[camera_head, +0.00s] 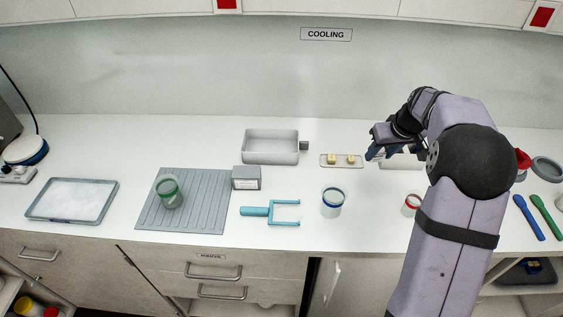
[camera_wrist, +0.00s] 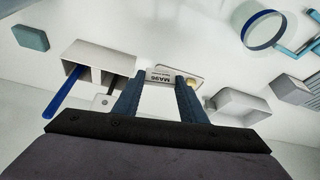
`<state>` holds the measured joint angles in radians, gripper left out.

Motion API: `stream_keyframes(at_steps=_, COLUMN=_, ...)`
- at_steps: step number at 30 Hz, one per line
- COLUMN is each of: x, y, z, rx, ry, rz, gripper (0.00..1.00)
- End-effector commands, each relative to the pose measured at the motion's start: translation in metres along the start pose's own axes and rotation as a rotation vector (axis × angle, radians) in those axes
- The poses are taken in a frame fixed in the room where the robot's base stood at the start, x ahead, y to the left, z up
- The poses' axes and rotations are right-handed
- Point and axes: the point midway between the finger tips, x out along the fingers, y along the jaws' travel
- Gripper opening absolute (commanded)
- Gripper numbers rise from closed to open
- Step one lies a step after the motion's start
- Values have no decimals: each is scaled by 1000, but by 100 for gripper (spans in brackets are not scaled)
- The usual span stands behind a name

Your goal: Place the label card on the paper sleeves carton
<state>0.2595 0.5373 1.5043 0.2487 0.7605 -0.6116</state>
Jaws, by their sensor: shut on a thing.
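My gripper (camera_head: 372,152) is at the right of the bench, over its back part. In the wrist view its two blue fingers (camera_wrist: 160,88) are shut on a small white label card (camera_wrist: 160,76) with dark print reading "MA96". The card is not clear in the head view. No readable marking names the paper sleeves carton. A white, open-sided box (camera_wrist: 97,53) is left of the fingers in the wrist view; in the head view my arm partly hides it. A small grey box with a pale label (camera_head: 246,178) stands at the mat's right edge, well left of my gripper.
A grey bin (camera_head: 270,148) and a small tray with yellow cubes (camera_head: 329,165) lie left of my gripper. A ribbed mat (camera_head: 205,215) holds a green-rimmed jar.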

Motion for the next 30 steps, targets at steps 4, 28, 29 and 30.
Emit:
stream_keyframes(at_steps=4, x=4, y=-33, z=-11, rx=-59, ry=0, rz=-25, gripper=17)
stream_keyframes(at_steps=28, x=-4, y=-360, z=-63, rx=-611, ry=2, rz=-253, gripper=17)
stream_keyframes(at_steps=29, x=-6, y=-366, z=-64, rx=-621, ry=3, rz=-257, gripper=17)
stream_keyframes(at_steps=30, x=-9, y=-374, z=-66, rx=-632, ry=2, rz=-261, gripper=17)
